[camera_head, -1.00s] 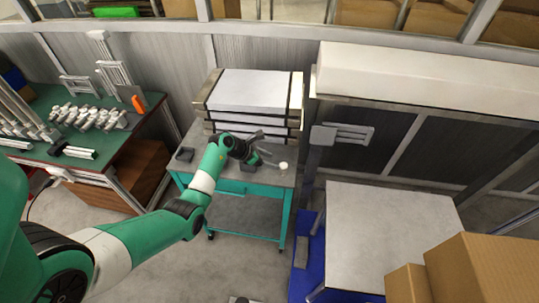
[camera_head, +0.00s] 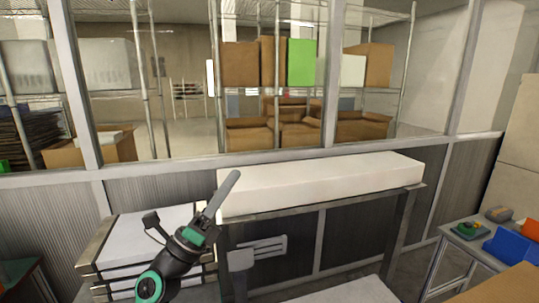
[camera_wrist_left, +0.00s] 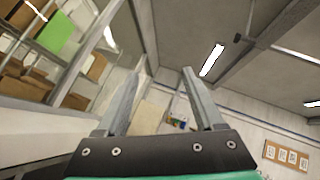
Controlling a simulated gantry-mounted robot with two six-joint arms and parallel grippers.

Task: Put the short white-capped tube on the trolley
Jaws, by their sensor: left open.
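My left gripper (camera_head: 228,188) is raised in front of the wall panel, pointing up, with its grey fingers apart. In the left wrist view the gripper (camera_wrist_left: 163,72) is open with nothing between its fingers, facing a window frame and the ceiling. I see no short white-capped tube in either current view. The teal trolley's body is not in view now; the area below the gripper is mostly cut off by the frame edge. My right gripper is not in view.
A stack of white-topped slabs (camera_head: 140,243) stands behind my left arm. A long white block (camera_head: 320,183) lies on a bench to the right. A table with blue bins (camera_head: 510,246) stands at far right. Shelves with boxes (camera_head: 270,65) are behind the window.

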